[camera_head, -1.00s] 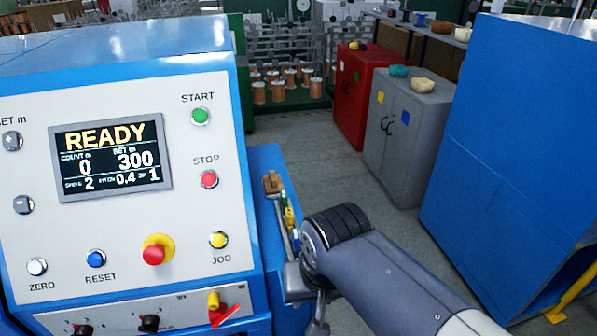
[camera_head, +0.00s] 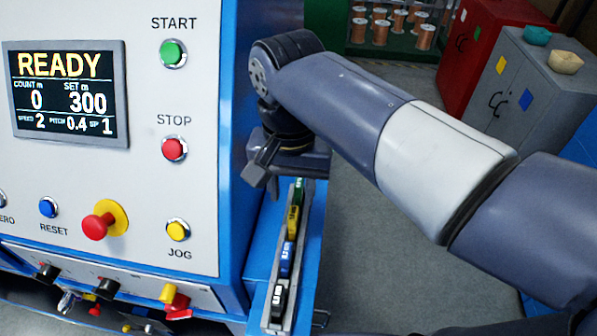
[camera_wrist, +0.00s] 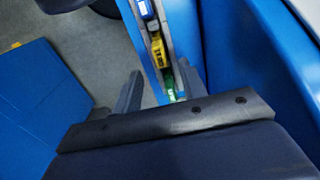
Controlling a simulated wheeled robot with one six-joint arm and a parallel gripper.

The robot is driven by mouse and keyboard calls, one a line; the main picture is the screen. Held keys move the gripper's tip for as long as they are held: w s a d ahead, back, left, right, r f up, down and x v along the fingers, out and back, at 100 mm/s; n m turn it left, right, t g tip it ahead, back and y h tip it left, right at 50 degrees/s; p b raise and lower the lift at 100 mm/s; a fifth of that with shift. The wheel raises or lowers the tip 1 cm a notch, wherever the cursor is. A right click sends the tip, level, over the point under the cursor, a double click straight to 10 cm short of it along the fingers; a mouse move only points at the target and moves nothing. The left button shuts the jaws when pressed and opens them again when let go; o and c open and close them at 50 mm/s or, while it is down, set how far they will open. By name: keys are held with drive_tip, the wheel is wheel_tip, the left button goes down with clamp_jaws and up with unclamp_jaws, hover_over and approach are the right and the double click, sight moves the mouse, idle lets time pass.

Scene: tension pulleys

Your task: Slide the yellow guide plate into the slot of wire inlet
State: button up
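The yellow guide plate (camera_head: 293,220) stands in a narrow grey rack beside the machine, between a green piece (camera_head: 299,188) and a blue piece (camera_head: 287,258). In the wrist view the yellow plate (camera_wrist: 158,48) shows beyond and between my fingertips, with the green piece (camera_wrist: 170,84) nearer to me. My gripper (camera_wrist: 159,72) is open, with its fingers apart and nothing held. In the head view my gripper (camera_head: 258,172) is over the far end of the rack, partly hidden by my wrist. I cannot make out the wire inlet or its slot.
The control panel (camera_head: 130,200) rises close on the left. Grey floor (camera_head: 400,270) is open to the right.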

sight(293, 213)
wheel_tip(293, 213, down, 8)
drive_tip(key=shift+w+f, duration=0.1)
drive_tip(key=shift+f, duration=0.05)
drive_tip(key=shift+c, duration=0.3)
clamp_jaws()
